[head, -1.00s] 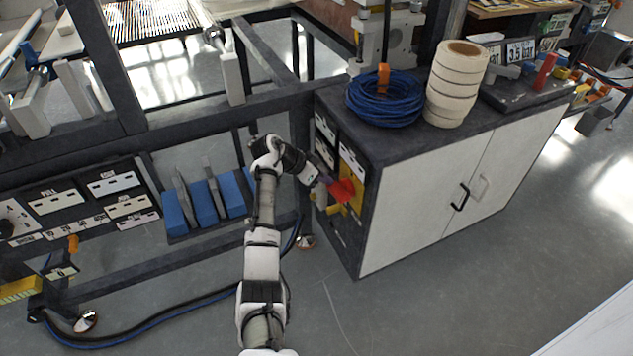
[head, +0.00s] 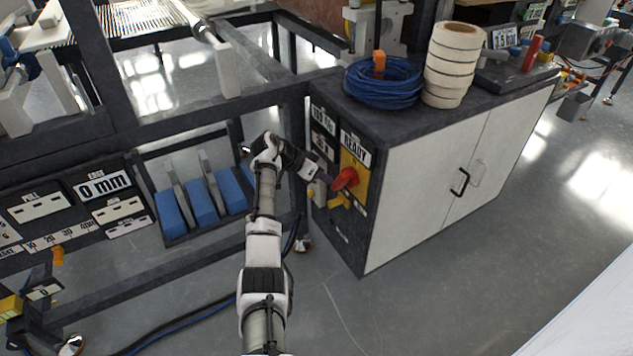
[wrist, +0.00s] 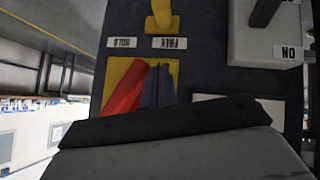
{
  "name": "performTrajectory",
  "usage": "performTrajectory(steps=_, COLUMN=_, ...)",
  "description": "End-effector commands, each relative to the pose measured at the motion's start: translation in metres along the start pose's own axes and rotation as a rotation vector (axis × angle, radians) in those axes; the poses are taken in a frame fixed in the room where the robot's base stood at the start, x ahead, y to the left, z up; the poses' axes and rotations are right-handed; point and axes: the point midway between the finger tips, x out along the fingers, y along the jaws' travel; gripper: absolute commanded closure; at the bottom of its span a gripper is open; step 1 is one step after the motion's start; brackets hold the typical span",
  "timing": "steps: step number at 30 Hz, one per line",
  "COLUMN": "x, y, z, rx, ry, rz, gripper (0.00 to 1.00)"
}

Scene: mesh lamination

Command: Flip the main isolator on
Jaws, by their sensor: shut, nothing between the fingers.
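The main isolator is a red handle (head: 345,179) on a yellow plate (head: 361,186), on the dark end panel of the cabinet. In the wrist view the red handle (wrist: 124,94) lies slanted on the yellow plate (wrist: 116,71). My gripper (head: 327,184) is shut and empty, just left of the handle in the head view. In the wrist view its fingers (wrist: 158,87) are close beside the handle; I cannot tell whether they touch. The wrist's dark edge hides the handle's lower part. A display above the plate reads READY (head: 355,147).
A yellow lever (wrist: 162,14) with HOLD and FREE labels and a white box (wrist: 265,45) marked ON are near the isolator. A blue cable coil (head: 383,85) and stacked white rolls (head: 453,65) stand on the cabinet top. Frame rails are left of my arm; floor in front is clear.

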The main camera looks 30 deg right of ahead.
Motion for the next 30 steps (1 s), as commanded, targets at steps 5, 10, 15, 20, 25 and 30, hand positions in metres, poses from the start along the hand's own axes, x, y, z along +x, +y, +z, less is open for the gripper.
performTrajectory(steps=5, x=0.0117, y=0.0006, z=0.0030, rx=0.001, ry=-0.002, rz=0.001, gripper=1.00)
performTrajectory(steps=10, x=0.0142, y=0.0017, z=0.0054, rx=0.000, ry=-0.002, rz=0.001, gripper=1.00)
performTrajectory(steps=15, x=0.0139, y=0.0021, z=0.0053, rx=0.000, ry=-0.001, rz=0.000, gripper=1.00)
performTrajectory(steps=20, x=0.0138, y=0.0021, z=0.0051, rx=0.000, ry=-0.001, rz=0.000, gripper=1.00)
performTrajectory(steps=25, x=0.0137, y=0.0021, z=0.0049, rx=0.001, ry=-0.001, rz=0.000, gripper=1.00)
performTrajectory(steps=30, x=0.0136, y=0.0021, z=0.0047, rx=0.001, ry=-0.001, rz=0.000, gripper=1.00)
